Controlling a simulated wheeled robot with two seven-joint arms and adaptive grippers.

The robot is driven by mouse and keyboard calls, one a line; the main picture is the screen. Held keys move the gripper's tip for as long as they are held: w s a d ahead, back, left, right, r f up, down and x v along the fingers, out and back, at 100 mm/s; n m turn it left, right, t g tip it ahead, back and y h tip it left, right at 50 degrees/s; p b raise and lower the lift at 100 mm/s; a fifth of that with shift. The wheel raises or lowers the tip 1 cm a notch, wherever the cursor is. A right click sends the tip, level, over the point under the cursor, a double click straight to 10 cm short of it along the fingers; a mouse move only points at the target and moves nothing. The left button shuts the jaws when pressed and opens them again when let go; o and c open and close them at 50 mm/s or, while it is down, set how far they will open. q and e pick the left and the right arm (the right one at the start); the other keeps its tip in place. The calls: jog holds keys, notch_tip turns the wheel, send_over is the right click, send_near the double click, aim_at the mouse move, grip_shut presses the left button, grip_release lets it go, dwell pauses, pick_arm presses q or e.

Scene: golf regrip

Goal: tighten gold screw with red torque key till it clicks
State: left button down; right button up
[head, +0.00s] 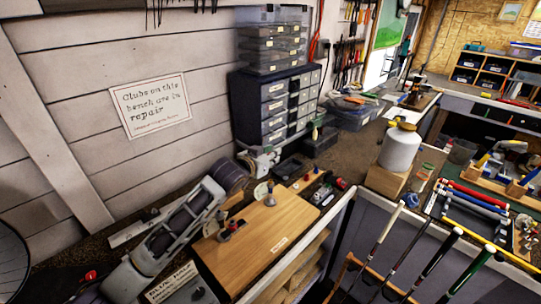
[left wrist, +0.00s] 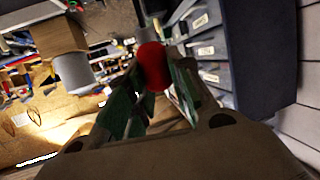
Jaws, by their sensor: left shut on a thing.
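I cannot make out the gold screw for sure. My right gripper is not in view.
The drawer cabinet (head: 274,105) stands against the wall, behind the gripper. Small loose parts lie on the bench right of the wooden box. A white bottle (head: 400,148) stands on a wood block (head: 385,180). Golf clubs lean at the front right. The wooden box top is mostly bare.

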pick_arm(q)
jog(key=shift+p, duration=0.3)
dwell(0.7)
jog(key=shift+p, duration=0.35)
dwell(0.7)
jog(key=shift+p, duration=0.4)
jog(key=shift+f, duration=0.2)
dwell(0.6)
jog(key=shift+f+b, duration=0.35)
jog(key=shift+f, duration=0.35)
jog(key=c, duration=1.2)
grip_release()
